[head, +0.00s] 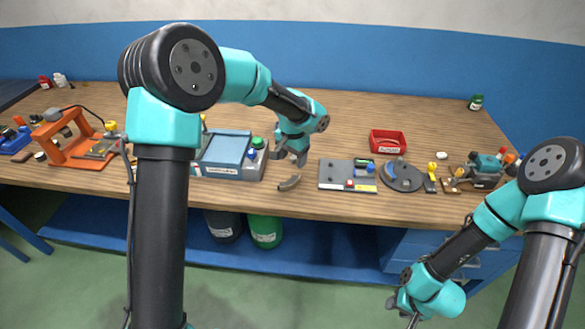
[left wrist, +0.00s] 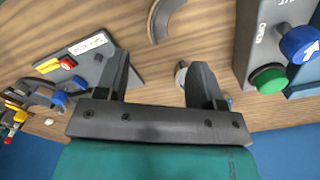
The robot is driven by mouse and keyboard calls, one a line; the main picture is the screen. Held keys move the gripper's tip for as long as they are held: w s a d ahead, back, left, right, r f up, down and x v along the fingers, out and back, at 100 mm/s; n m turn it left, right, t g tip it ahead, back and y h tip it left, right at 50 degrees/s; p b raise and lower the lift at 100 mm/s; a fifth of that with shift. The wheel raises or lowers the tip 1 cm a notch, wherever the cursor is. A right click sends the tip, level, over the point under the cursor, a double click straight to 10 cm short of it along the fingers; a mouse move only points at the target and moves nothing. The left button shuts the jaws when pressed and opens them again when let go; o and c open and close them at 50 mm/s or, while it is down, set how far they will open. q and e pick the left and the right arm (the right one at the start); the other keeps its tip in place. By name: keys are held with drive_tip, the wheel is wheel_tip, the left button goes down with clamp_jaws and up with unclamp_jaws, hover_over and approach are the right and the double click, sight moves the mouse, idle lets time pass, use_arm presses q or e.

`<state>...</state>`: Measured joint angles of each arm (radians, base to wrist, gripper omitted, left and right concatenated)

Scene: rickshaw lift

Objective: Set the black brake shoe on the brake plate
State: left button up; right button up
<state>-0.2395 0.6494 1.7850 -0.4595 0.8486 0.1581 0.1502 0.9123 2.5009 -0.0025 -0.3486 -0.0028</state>
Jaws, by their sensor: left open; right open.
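The dark curved brake shoe (head: 289,183) lies on the table near its front edge. It also shows at the top of the left wrist view (left wrist: 160,20). A round grey disc (head: 402,176), apparently the brake plate, lies further right, with a blue part on it; no shoe is clearly visible on it. My left gripper (head: 291,160) is open and empty above the table, just behind the shoe in the head view. In the left wrist view its fingers (left wrist: 160,75) are apart from the shoe. My right gripper (head: 405,312) is low at the front right, off the table.
A flat grey board (head: 347,170) with coloured labels lies between shoe and disc. A blue-topped box (head: 226,150) with green and blue buttons stands left of my left gripper. A red tray (head: 388,141) is behind the disc. The table's back middle is clear.

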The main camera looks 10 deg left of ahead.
use_arm(q)
wheel_tip(320, 180, up, 2)
drive_tip(key=shift+r, duration=0.1)
idle(0.7)
